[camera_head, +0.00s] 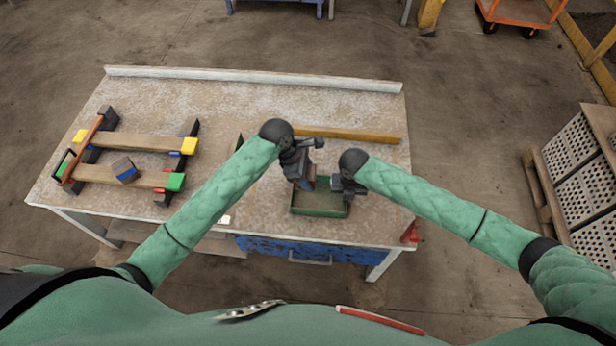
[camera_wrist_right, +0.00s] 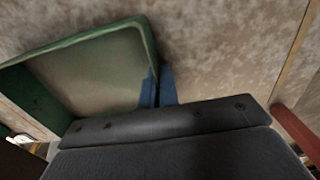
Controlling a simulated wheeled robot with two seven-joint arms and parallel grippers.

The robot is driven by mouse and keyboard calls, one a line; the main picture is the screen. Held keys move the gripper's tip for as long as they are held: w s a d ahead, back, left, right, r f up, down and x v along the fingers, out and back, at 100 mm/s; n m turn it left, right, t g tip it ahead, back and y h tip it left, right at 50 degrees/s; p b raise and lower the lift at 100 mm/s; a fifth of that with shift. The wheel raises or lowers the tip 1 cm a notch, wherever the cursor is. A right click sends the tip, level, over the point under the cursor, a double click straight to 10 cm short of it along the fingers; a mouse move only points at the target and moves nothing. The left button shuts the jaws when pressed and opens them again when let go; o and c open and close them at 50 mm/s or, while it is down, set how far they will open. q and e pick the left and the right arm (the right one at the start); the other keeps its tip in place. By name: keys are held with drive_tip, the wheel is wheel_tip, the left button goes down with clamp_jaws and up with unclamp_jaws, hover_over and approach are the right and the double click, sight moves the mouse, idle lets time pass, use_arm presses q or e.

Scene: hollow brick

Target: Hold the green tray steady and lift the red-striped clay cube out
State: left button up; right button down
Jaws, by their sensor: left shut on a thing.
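The green tray (camera_head: 320,211) stands near the table's front edge, and much of its bare floor shows in the right wrist view (camera_wrist_right: 60,42). My right gripper (camera_wrist_right: 159,87) has its blue fingertips close together on either side of the tray's rim, with the wall between them. In the head view my right gripper (camera_head: 336,185) is at the tray's back right. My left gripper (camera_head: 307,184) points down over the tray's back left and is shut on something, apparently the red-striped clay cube. The cube itself is hidden, and its stripes cannot be made out.
A wooden rack (camera_head: 130,141) with coloured ends stands at the table's left, with a blue-striped block (camera_head: 124,170) on it. An ochre bar (camera_head: 350,134) lies behind the tray. A pale rail (camera_head: 250,76) runs along the table's back. The table's (camera_head: 230,100) back middle is clear.

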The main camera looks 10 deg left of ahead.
drive_tip(key=c, duration=1.6)
unclamp_jaws()
drive_tip(key=shift+r, duration=0.1)
wheel_tip(320, 180, up, 12)
drive_tip(key=shift+f, duration=0.1)
